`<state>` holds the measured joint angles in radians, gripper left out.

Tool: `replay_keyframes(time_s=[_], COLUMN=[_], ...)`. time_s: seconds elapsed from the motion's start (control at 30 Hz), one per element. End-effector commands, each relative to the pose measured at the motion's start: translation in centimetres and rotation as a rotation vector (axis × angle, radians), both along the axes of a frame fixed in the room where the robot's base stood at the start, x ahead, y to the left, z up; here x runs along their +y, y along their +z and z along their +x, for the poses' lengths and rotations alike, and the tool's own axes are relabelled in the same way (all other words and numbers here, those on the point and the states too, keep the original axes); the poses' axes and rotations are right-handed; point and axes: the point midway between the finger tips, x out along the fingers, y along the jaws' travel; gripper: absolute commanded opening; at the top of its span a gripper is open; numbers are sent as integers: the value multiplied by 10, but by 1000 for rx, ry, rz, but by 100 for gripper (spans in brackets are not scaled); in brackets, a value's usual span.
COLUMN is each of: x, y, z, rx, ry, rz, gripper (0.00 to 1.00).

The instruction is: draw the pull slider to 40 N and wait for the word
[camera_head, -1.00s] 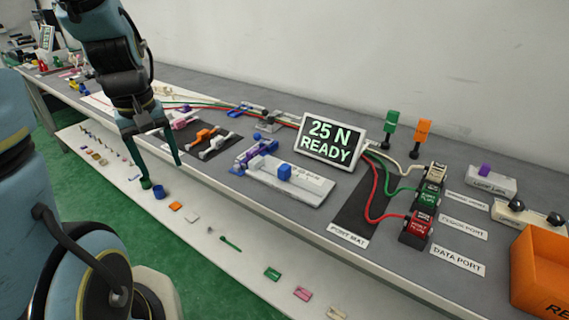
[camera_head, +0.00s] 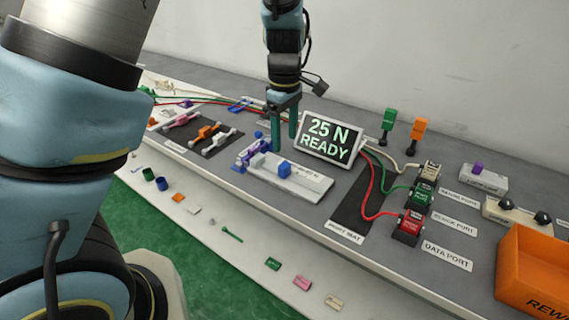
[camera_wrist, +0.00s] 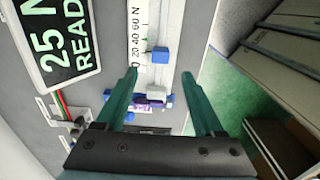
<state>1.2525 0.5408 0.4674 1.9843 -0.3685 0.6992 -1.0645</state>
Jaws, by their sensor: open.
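The pull slider is a long pale base (camera_head: 308,184) lying on the table, with a blue block (camera_head: 284,170) on it. In the wrist view the blue block (camera_wrist: 159,54) sits beside the low part of a printed 20-40-60 N scale (camera_wrist: 138,35); its exact mark is hard to read. A grey block (camera_wrist: 157,92) is at the near end. The display (camera_head: 330,140) reads 25 N READY. My gripper (camera_head: 284,143) is open and empty, fingers down, behind the slider's left part; in the wrist view its fingers (camera_wrist: 160,73) straddle the slider line, apart from the blue block.
A purple and blue fixture (camera_head: 250,152) is left of the slider. A dark mat with red, green and white cables and port plugs (camera_head: 410,222) lies to the right. An orange bin (camera_head: 540,265) stands far right. Small loose parts lie on the lower shelf (camera_head: 205,240).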

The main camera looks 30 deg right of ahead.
Motion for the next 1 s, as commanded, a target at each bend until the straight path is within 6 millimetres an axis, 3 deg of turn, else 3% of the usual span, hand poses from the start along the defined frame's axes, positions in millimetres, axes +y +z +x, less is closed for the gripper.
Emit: replay_keyframes(time_s=[0.3,0.5,0.93,1.0], x=[2,1,1,1], y=[-58,-85,-95,-95], z=[0,0,0,0], rx=[3,2,1,1], ry=[1,1,-1,-1], rz=[4,1,0,0], gripper=[70,70,70,63])
